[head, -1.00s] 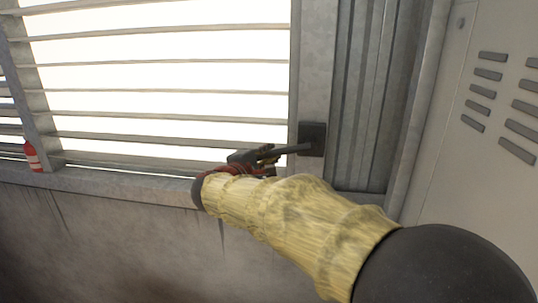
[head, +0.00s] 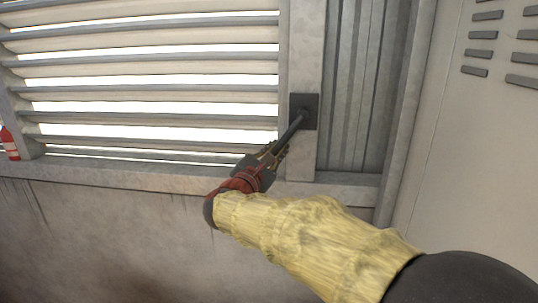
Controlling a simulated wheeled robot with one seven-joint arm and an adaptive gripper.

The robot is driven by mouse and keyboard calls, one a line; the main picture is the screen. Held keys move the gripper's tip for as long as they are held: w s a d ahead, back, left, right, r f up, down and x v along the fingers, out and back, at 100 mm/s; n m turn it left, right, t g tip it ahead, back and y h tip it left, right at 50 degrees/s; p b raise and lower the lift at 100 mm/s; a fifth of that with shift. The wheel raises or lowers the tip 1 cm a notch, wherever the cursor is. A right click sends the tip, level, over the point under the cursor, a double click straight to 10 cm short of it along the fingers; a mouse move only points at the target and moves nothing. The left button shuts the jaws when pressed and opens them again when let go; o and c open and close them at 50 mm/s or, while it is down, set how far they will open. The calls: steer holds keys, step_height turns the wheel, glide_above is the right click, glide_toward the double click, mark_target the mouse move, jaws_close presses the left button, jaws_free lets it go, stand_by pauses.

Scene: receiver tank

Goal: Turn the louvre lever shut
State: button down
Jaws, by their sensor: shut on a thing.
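The louvre lever (head: 292,129) is a dark bar on a square dark plate (head: 304,111) fixed to the grey window post. It slants down and to the left from its pivot. My gripper (head: 272,154) is shut on the lever's lower end, and the fingers partly hide that end. The louvre slats (head: 150,96) are tilted, with bright strips of light showing between them.
A red bottle-like object (head: 10,144) stands on the sill (head: 130,173) at the far left. A pale vented cabinet (head: 470,140) stands on the right. Corrugated metal (head: 350,90) lies between post and cabinet.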

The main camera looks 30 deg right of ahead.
steer(key=shift+s+d+f+n+t+b, duration=0.15)
steer(key=shift+s+d+f+n+b, duration=0.15)
steer(key=shift+d+n+b, duration=0.25)
steer(key=shift+s+d+f+n+t+b, duration=0.15)
steer(key=shift+s+d+f+n+b, duration=0.15)
steer(key=shift+n, duration=0.35)
steer(key=c, duration=1.7)
jaws_free()
steer(key=v, duration=1.2)
